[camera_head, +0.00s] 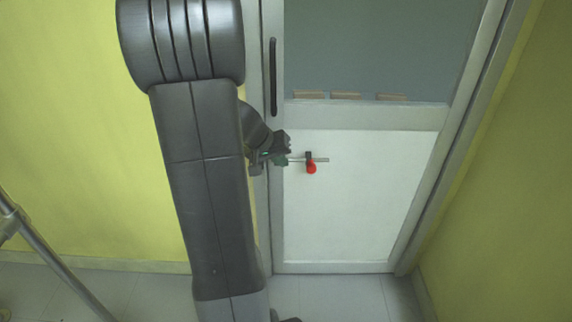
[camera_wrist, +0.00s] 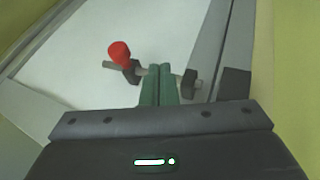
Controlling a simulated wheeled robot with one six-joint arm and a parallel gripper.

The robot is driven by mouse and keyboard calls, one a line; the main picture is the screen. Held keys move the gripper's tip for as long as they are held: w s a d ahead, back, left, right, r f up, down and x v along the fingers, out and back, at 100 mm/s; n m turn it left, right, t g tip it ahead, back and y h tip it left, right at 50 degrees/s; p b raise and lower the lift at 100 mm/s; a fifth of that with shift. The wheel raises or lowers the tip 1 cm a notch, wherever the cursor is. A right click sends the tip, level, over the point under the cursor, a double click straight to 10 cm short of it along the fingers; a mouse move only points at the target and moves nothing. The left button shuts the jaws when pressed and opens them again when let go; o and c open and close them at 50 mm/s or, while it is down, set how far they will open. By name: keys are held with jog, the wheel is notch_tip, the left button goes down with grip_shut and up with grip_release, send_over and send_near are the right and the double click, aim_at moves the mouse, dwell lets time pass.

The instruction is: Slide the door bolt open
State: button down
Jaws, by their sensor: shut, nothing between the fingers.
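The door bolt is a thin grey rod (camera_head: 321,160) lying level on the white lower panel of the door. It has a red knob (camera_head: 311,168) and a dark bracket (camera_head: 308,156). In the wrist view the red knob (camera_wrist: 120,54) stands out from the rod (camera_wrist: 110,65), left of one dark bracket (camera_wrist: 132,73). A second dark bracket (camera_wrist: 189,84) sits near the frame. My gripper (camera_wrist: 159,70) has its green fingers together and empty, in front of the rod between the two brackets. I cannot tell whether they touch it. In the head view my gripper (camera_head: 284,160) is left of the knob.
The door (camera_head: 360,205) has a grey window pane (camera_head: 380,45) above and a dark vertical handle (camera_head: 273,78) on its left. Yellow walls stand on both sides. A metal pole (camera_head: 50,255) stands at the lower left. Tiled floor (camera_head: 335,297) lies in front.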

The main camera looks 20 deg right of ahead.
jog(key=p+v, duration=0.1)
jog(key=v, duration=0.7)
jog(key=shift+d+r+p, duration=0.15)
jog(key=shift+d+p, duration=0.1)
jog(key=shift+p, duration=0.1)
jog(key=shift+s, duration=0.1)
